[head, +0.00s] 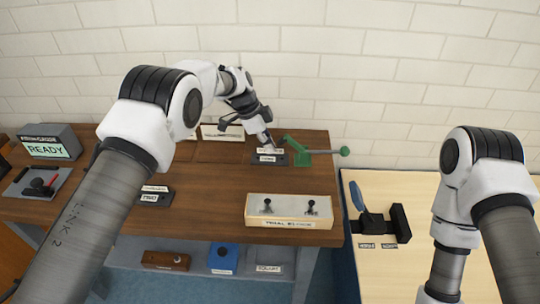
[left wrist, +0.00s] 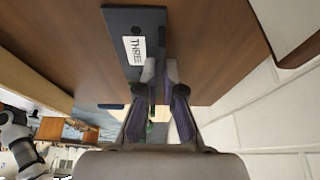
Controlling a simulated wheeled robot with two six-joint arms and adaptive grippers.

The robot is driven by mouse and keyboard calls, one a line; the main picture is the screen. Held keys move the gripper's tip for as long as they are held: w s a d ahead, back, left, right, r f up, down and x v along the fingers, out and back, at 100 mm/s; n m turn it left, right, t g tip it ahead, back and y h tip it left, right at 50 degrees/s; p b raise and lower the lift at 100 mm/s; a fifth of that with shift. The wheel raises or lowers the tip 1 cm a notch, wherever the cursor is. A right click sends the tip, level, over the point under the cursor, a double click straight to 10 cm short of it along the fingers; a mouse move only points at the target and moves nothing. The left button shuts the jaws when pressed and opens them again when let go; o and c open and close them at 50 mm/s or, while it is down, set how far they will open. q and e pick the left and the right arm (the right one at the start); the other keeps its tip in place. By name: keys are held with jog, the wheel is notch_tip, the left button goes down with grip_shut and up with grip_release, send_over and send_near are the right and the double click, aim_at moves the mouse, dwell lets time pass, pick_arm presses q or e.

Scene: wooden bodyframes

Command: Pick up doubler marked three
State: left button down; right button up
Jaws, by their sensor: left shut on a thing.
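The doubler marked three is a dark flat plate with a white label reading THREE (left wrist: 132,22) in the left wrist view. My left gripper (left wrist: 160,88) is shut on the near end of this plate, with the label just beyond the fingertips. In the head view my left gripper (head: 266,142) is at the back of the wooden bench, beside the green clamp. A dark piece with white labels (head: 282,160) lies right below its fingertips; its lettering is too small to read. I cannot tell whether the plate is clear of the surface. My right gripper is out of view.
A green toggle clamp (head: 300,150) stands close to the left gripper. A pale block with two knobs (head: 288,224) sits at the bench front. Another labelled dark piece (head: 155,198) lies left. A READY display (head: 48,148) stands far left. The brick wall is close behind.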

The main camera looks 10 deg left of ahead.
pick_arm(q)
jog(key=shift+r, duration=0.5)
jog(key=v, duration=0.2)
jog(key=shift+a+r+b, duration=0.15)
jog(key=shift+r+b, duration=0.15)
jog(key=shift+b, duration=0.1)
jog(key=a, duration=0.5)
jog(key=a+b, duration=0.1)
jog(key=a, duration=0.5)
jog(key=s+a, duration=0.1)
jog(key=a, duration=0.4)
jog(key=shift+s+a, duration=0.1)
jog(key=shift+a, duration=0.3)
jog(key=shift+r, duration=0.15)
jog(key=shift+a+r, duration=0.15)
jog(key=shift+a, duration=0.25)
jog(key=shift+s+a+r+p, duration=0.15)
jog(key=shift+a+p, duration=0.25)
jog(key=shift+a, duration=0.4)
jog(key=shift+s+a+r+p, duration=0.15)
jog(key=shift+a+p, duration=0.25)
jog(key=shift+a, duration=0.4)
